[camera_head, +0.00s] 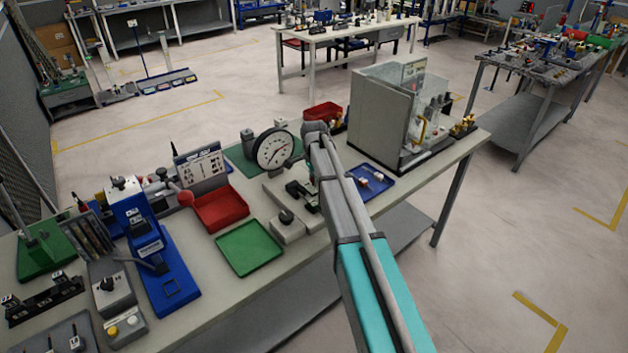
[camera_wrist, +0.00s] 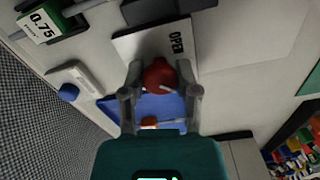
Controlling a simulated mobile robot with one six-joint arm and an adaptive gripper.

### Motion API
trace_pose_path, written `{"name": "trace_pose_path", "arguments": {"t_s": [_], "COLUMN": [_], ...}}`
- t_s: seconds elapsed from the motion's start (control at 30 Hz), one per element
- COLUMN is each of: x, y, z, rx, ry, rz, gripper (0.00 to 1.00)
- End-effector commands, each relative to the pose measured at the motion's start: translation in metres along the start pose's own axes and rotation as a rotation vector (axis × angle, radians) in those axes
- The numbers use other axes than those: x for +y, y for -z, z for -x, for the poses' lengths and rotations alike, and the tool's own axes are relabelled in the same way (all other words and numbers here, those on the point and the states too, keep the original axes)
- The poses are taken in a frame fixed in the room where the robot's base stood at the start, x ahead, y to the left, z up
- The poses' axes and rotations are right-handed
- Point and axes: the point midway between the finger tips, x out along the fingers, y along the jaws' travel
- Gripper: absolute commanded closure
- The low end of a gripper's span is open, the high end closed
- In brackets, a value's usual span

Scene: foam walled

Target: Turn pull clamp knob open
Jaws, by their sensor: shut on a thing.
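In the wrist view, a red knob (camera_wrist: 158,74) sits between the fingers of my gripper (camera_wrist: 160,84). The fingers are shut on it, one on each side. A short pale line shows on the knob's lower right. A light plate (camera_wrist: 134,44) behind the knob carries the word OPEN, which reads sideways to the knob's upper right. A blue surface (camera_wrist: 115,108) shows below and beside the knob. In the head view, my arm reaches over the bench to the area beside the dial gauge (camera_head: 273,149); the knob and fingertips cannot be made out there.
In the head view, a grey enclosure with clear panels (camera_head: 382,112) stands right of my arm. A red tray (camera_head: 219,209) and an empty green tray (camera_head: 249,248) lie to the left. A blue press-like fixture (camera_head: 158,262) stands farther left. A 0.75 label (camera_wrist: 41,26) shows in the wrist view.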

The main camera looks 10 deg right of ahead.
Motion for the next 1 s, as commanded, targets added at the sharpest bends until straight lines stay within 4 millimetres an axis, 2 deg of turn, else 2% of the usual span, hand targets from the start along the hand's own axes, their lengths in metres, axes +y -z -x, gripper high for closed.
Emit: {"name": "trace_pose_path", "arguments": {"t_s": [0.33,0.57,1.0], "x": [-0.0002,-0.0002,-0.0003], "y": [-0.0001,-0.0001,-0.0001], "z": [-0.0001,-0.0001,-0.0001], "rx": [0.0,0.0,0.0], "ry": [0.0,0.0,0.001], "rz": [0.016,0.092,0.432], "gripper": [1.0,1.0,1.0]}}
